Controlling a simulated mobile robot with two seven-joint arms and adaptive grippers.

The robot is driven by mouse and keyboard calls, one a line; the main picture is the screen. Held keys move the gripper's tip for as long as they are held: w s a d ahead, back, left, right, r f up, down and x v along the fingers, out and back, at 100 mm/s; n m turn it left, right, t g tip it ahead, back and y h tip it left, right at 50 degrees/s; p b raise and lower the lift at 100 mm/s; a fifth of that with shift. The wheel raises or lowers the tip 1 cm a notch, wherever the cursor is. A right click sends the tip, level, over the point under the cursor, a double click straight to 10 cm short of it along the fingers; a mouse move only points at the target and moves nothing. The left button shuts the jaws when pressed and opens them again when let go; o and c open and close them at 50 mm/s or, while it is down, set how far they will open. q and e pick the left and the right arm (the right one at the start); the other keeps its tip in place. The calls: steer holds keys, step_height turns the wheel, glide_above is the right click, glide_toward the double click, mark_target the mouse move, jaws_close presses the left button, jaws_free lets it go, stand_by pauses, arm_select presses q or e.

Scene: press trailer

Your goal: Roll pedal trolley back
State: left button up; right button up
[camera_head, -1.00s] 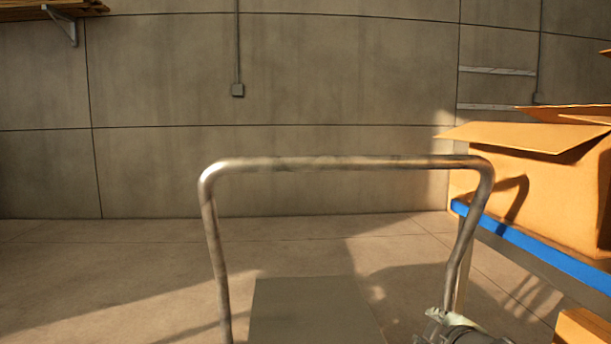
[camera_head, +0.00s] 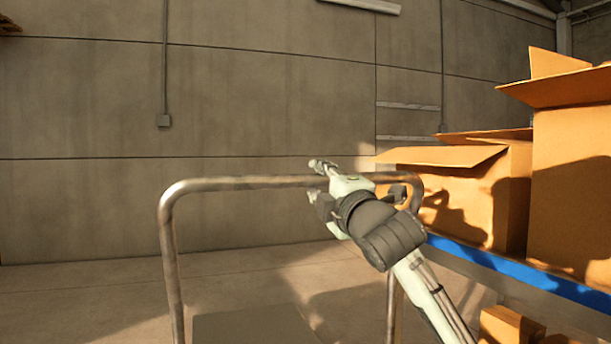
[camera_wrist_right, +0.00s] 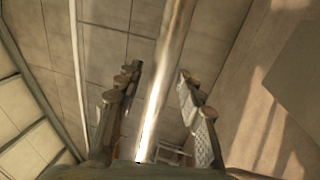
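The trolley has a bent metal tube handle (camera_head: 230,184) and a flat grey deck (camera_head: 255,325) low behind it. My right gripper (camera_head: 315,180) is at the right half of the handle's top bar in the head view. In the right wrist view, the handle bar (camera_wrist_right: 165,75) runs between the two spread fingers of my right gripper (camera_wrist_right: 158,92). Gaps show on both sides of the bar, so the gripper looks open around it. The pedal, the wheels and my left gripper are not in view.
Open cardboard boxes (camera_head: 465,185) (camera_head: 575,170) stand on a blue-edged shelf or bench (camera_head: 520,277) at the right, close to my right arm. Another box (camera_head: 510,328) sits below it. A concrete wall (camera_head: 270,100) is behind. Floor at the left (camera_head: 80,300) is clear.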

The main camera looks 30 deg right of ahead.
steer(key=x, duration=0.5)
steer(key=shift+w, duration=0.1)
jaws_close()
stand_by(0.3)
